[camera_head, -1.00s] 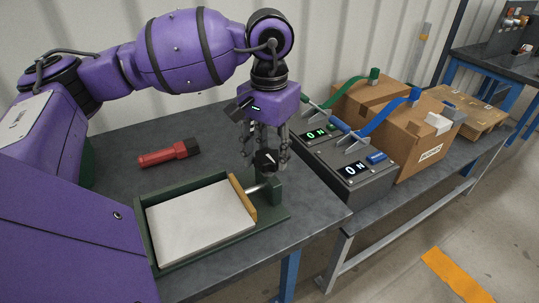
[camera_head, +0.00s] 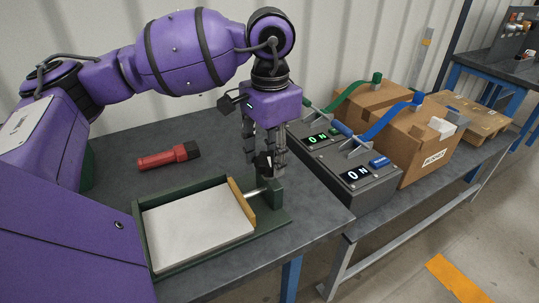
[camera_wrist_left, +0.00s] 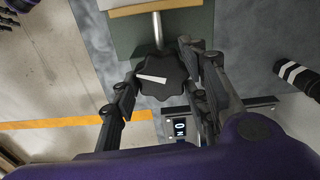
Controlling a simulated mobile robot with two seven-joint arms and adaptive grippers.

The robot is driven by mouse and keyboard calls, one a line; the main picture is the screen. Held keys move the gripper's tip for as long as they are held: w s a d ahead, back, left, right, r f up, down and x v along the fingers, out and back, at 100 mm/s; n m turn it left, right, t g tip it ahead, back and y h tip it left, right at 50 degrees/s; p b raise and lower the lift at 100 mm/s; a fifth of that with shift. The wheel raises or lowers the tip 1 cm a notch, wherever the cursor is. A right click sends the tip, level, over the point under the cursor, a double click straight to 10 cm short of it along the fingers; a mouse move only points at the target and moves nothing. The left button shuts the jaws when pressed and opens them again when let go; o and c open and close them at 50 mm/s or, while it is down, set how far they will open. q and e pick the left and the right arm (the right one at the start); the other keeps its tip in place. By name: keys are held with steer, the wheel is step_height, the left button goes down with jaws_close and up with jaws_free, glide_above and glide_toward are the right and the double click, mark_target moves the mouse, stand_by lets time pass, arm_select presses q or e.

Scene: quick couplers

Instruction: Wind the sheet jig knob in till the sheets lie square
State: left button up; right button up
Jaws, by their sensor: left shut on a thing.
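The sheet jig is a green tray (camera_head: 150,256) on the near part of the bench, holding a pale stack of sheets (camera_head: 197,225). A wooden pusher bar (camera_head: 241,203) stands at the stack's right side, on a metal rod running to a dark lobed knob (camera_wrist_left: 162,75) with a white mark. My left gripper (camera_head: 265,166) points down with its fingers shut around the knob, partly hiding it in the head view. In the left wrist view the fingers are on both sides of the knob. Whether every sheet edge is flush cannot be told.
A red torch (camera_head: 168,155) lies behind the jig.

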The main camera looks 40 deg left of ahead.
mark_target(271, 159)
arm_select(q)
steer(key=shift+d, duration=0.1)
steer(key=o, duration=1.1)
steer(key=shift+r, duration=0.1)
step_height(271, 159, up, 12)
